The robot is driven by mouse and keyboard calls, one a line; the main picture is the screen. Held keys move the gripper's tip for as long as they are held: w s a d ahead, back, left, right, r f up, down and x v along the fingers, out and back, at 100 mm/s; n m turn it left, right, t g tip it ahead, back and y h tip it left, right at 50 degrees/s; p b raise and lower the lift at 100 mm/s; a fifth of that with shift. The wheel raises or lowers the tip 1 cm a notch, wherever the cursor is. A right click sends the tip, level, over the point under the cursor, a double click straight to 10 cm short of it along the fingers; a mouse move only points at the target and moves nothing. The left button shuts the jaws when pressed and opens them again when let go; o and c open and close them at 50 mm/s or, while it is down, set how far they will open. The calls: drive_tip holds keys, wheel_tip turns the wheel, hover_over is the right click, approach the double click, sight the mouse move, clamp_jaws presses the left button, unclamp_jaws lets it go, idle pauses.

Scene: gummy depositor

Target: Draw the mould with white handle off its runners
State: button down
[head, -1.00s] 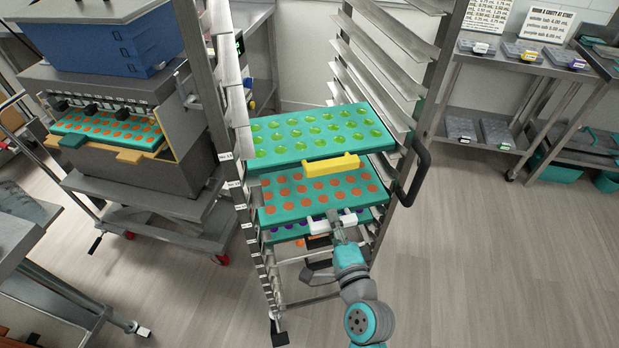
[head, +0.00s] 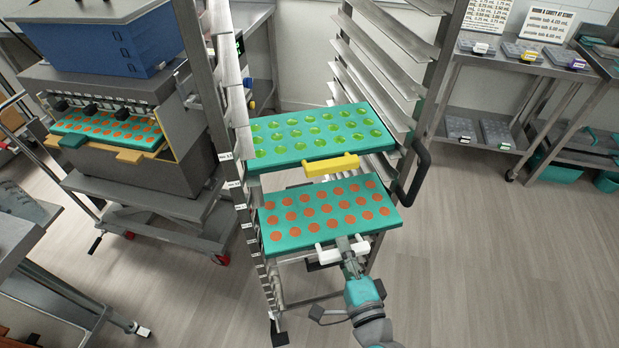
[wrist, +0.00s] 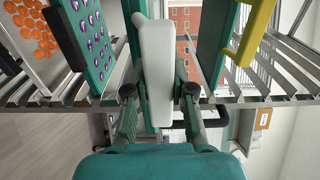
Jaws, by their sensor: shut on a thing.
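The mould with the white handle is a teal tray with orange-filled cavities (head: 277,247). It sticks out of the front of the rack, below the mould with the yellow handle. Its white handle (head: 331,256) is on the near edge. My gripper (head: 348,247) is shut on that handle. In the wrist view the white handle (wrist: 154,60) stands between the two fingers of my gripper (wrist: 158,98), with the teal mould edge behind it. I cannot tell whether the mould's rear still rests on the runners.
A teal mould with green cavities and a yellow handle (head: 331,166) sits just above in the rack. A mould with purple cavities (wrist: 78,12) shows in the wrist view. The rack's post and black handle (head: 416,170) stand at right. Open floor (head: 500,270) lies at right.

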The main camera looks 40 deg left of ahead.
drive_tip(key=shift+s+d, duration=0.1)
drive_tip(key=shift+d, duration=0.15)
drive_tip(key=shift+r, duration=0.4)
drive_tip(key=v, duration=1.1)
drive_tip(key=shift+s, duration=0.2)
idle(0.6)
drive_tip(key=shift+d, duration=0.15)
